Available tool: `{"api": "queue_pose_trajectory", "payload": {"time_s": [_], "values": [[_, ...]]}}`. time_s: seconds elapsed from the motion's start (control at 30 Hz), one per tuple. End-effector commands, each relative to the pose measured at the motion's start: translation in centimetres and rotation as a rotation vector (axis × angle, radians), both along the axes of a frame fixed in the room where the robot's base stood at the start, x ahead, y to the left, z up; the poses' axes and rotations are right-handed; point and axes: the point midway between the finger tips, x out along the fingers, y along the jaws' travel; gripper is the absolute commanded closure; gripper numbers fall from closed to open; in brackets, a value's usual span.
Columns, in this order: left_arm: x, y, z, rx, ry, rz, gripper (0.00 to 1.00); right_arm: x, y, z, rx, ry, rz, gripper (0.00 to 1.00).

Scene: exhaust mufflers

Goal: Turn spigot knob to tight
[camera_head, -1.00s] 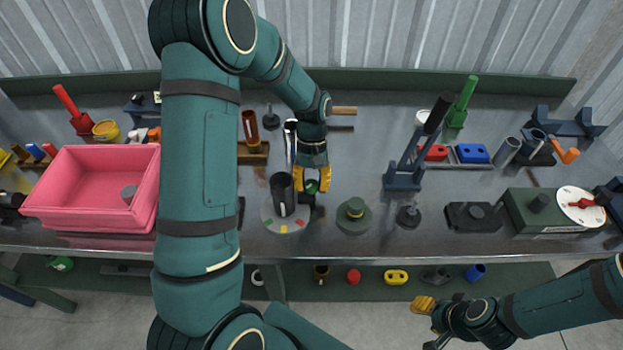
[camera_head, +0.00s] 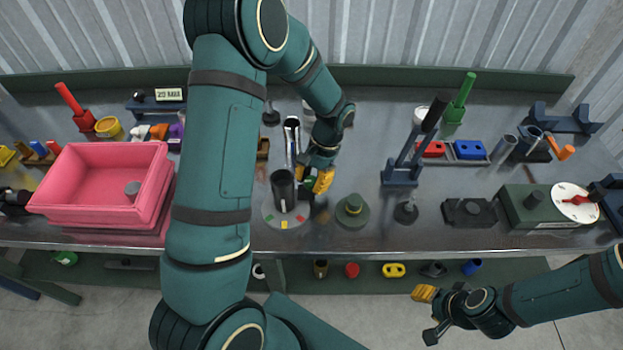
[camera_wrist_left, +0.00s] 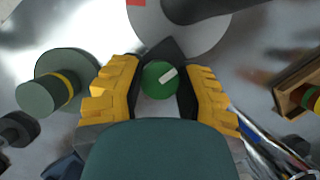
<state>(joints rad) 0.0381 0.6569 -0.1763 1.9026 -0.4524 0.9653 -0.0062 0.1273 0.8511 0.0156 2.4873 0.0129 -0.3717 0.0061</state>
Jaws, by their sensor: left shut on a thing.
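A green round knob (camera_wrist_left: 160,79) with a white mark shows in the left wrist view, between the yellow-padded fingers of my left gripper (camera_wrist_left: 160,90). My left gripper is shut on this knob. In the head view, the left gripper (camera_head: 318,180) is beside a dark upright cylinder (camera_head: 283,187), and the knob is mostly hidden there. The cylinder stands on a grey round plate (camera_head: 270,216) with red, yellow and green marks along its front edge. My right gripper (camera_head: 428,314) is open and empty, in front of the bench at lower right.
A green stepped round part (camera_head: 352,210) stands close to the right of the plate. A pink bin (camera_head: 95,210) is at left. A blue clamp stand (camera_head: 401,175) and a green box with a white dial (camera_head: 575,203) are to the right. The metal bench is crowded.

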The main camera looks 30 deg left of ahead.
Motion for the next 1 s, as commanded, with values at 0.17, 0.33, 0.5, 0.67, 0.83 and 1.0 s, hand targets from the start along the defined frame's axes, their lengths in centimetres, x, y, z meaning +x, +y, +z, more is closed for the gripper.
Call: {"api": "queue_pose_trajectory", "payload": {"time_s": [0.17,0.33,0.5,0.67,0.83,1.0], "values": [[-0.26,-0.06,-0.19,0.0,0.008,-0.033,1.0,0.03,-0.01,0.03,0.0,-0.001,0.0,0.53],[-0.28,-0.05,-0.21,0.0,0.008,-0.041,1.0,0.04,-0.01,0.04,0.0,-0.001,0.0,0.53],[-0.28,-0.05,-0.22,-0.001,0.008,-0.041,1.0,0.03,-0.01,0.03,0.0,-0.001,0.0,0.53],[-0.28,-0.04,-0.22,-0.001,0.008,-0.04,0.48,0.03,-0.01,0.03,0.0,-0.001,0.0,0.53],[-0.17,-0.02,-0.13,-0.001,0.005,-0.04,0.48,0.02,0.0,0.05,0.0,0.0,0.0,0.53],[-0.02,-0.04,0.08,0.0,0.002,-0.04,0.48,0.01,0.0,0.06,0.0,0.0,0.0,0.53]]}}
